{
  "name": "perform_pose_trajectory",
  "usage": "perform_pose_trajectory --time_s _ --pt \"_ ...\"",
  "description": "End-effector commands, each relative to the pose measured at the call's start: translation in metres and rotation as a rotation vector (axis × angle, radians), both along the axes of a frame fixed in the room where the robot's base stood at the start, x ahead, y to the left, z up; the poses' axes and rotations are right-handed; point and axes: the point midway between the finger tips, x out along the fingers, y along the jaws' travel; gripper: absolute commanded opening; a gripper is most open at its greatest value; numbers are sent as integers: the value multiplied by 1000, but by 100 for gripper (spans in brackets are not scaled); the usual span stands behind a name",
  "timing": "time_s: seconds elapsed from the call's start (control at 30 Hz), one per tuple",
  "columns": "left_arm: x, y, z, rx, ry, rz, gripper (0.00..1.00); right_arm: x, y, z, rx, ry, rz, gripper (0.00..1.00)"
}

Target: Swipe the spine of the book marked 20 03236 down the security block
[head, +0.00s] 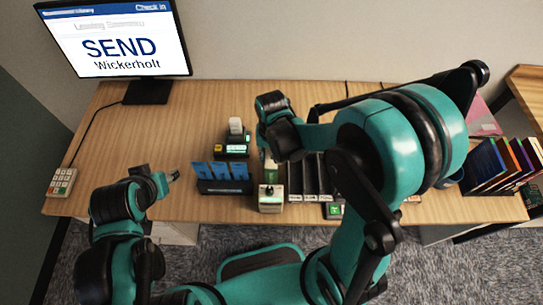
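I cannot make out a book marked 20 03236, as no spine label is readable. Several upright coloured books (484,166) stand at the right end of the desk. A small pale block-like device (270,201) stands at the desk's front middle; I cannot tell if it is the security block. My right arm reaches over the desk, with its gripper (270,160) pointing down just behind this device. A small green patch shows there, and the fingers are mostly hidden. My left gripper (172,176) is low over the desk's front left, with its finger gap unclear.
A monitor (120,45) at the back left reads "SEND Wickerholt". A keypad (62,182) lies at the left edge. A holder with blue cards (222,178) and dark slotted racks (309,177) flank the pale device. The desk's left middle (150,130) is clear.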

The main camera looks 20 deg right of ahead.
Motion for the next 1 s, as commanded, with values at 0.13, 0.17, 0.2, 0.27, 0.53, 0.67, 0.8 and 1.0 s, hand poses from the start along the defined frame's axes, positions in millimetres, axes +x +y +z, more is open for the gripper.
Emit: perform_pose_trajectory --time_s 0.13,0.17,0.2,0.27,0.53,0.67,0.8,1.0 --pt "0 0 0 0 0 0 44 0 0 0 0 0 0 0" --pt "0 0 0 0 0 0 44 0 0 0 0 0 0 0" --pt "0 0 0 0 0 0 44 1 0 0 0 0 0 0" --pt "0 0 0 0 0 0 44 2 -1 0 0 0 0 0" --pt "0 0 -3 0 0 0 44 16 -4 0 0 0 -1 0" --pt "0 0 -3 0 0 0 44 19 -6 0 0 0 -1 0" --pt "0 0 2 0 0 0 44 19 -6 7 0 0 0 0" --pt "0 0 19 0 0 0 44 19 -6 27 0 0 0 0"
